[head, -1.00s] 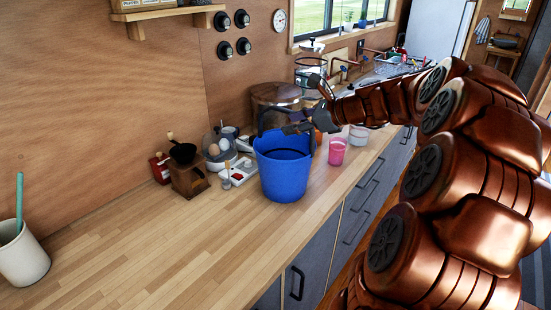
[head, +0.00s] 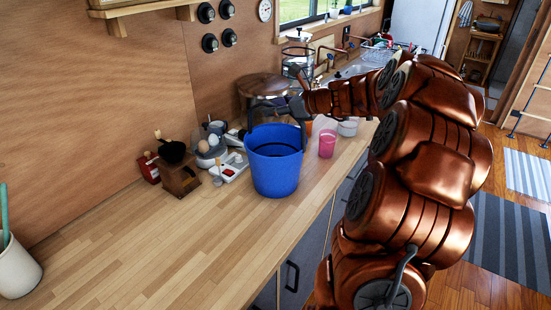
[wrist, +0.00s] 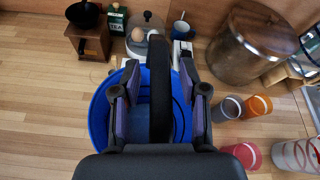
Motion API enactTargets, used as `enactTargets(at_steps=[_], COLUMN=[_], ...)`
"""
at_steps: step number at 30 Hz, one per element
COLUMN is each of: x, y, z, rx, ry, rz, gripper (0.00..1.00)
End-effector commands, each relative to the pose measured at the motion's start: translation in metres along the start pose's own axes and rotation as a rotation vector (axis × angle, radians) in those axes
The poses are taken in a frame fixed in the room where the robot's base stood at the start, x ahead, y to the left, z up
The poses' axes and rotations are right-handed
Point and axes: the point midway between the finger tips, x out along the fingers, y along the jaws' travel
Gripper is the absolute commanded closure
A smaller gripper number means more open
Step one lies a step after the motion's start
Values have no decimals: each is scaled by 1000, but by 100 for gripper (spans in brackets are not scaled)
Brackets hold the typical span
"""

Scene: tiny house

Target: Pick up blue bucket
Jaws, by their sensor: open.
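The blue bucket (head: 274,170) stands upright on the wooden counter in the head view. It also shows beneath my gripper in the wrist view (wrist: 98,118). My gripper (head: 262,108) is just above the bucket's rim at its far side. In the wrist view my gripper (wrist: 160,93) has its two fingers spread wide over the bucket opening. A thick dark bar (wrist: 160,85) stands between the fingers and looks like the bucket's raised handle. I cannot tell whether a finger touches it. Part of the bucket is hidden behind my gripper.
A coffee grinder (head: 178,172), an egg cooker (head: 208,148) and a small white device stand left of the bucket. A pink cup (head: 327,143) is to its right. A large lidded pot (wrist: 245,45) is behind. The near-left counter (head: 150,245) is clear.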

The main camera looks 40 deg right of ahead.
Motion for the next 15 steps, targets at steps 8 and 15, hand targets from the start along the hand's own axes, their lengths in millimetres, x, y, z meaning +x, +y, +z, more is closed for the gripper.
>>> enactTargets(at_steps=[8,15], x=[2,2], y=[-1,-1], z=[-1,-1], rx=[0,1], ry=[0,1], rz=[-2,-2], gripper=[56,81])
